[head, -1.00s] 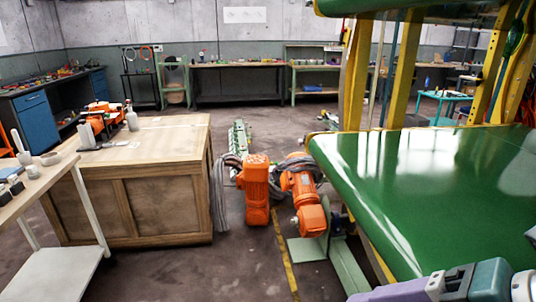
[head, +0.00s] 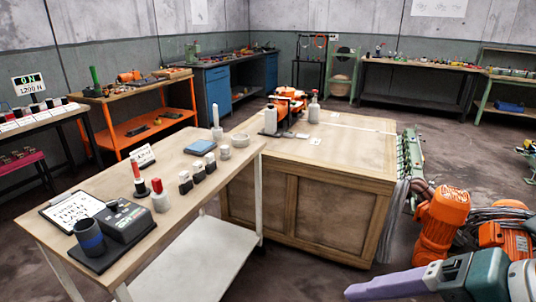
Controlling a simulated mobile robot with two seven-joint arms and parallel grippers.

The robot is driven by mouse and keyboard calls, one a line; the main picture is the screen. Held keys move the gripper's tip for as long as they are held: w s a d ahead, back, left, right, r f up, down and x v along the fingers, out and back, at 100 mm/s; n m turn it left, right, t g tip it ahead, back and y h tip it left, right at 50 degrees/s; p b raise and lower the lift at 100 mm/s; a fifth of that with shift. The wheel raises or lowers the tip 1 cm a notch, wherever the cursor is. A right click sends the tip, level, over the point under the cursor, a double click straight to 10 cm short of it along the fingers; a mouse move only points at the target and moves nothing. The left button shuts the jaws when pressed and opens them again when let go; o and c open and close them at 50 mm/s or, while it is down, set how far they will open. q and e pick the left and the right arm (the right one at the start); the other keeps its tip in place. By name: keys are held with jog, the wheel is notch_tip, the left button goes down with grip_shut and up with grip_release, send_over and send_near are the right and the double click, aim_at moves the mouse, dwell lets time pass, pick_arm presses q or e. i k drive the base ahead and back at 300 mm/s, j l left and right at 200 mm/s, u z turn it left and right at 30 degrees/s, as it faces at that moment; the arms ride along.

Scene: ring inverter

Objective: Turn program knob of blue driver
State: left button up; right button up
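No thing in view is clearly the blue driver with a program knob. On the near wooden table (head: 190,222), a dark box-shaped device (head: 126,220) stands at the front left. A dark cup-like cylinder with a blue band (head: 88,238) stands next to it. A flat blue object (head: 201,147) lies toward the back of the same table. A knob cannot be made out on any of these. My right gripper (head: 385,286) reaches in from the lower right, far from the table items; its fingers overlap in view. My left gripper is not in view.
A clipboard (head: 70,212) and several small white-and-black blocks (head: 197,173) lie on the table. A large wooden crate (head: 310,207) stands behind it. Orange motors (head: 444,222) and cables are at right. An orange workbench (head: 133,100) stands back left. Some floor is clear.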

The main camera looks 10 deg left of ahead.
aim_at(112, 203)
jog(key=i+j+u, duration=0.3)
jog(key=u, duration=0.2)
jog(key=i+u, duration=1)
jog(key=i+l+u, duration=0.3)
jog(key=i+u, duration=0.15)
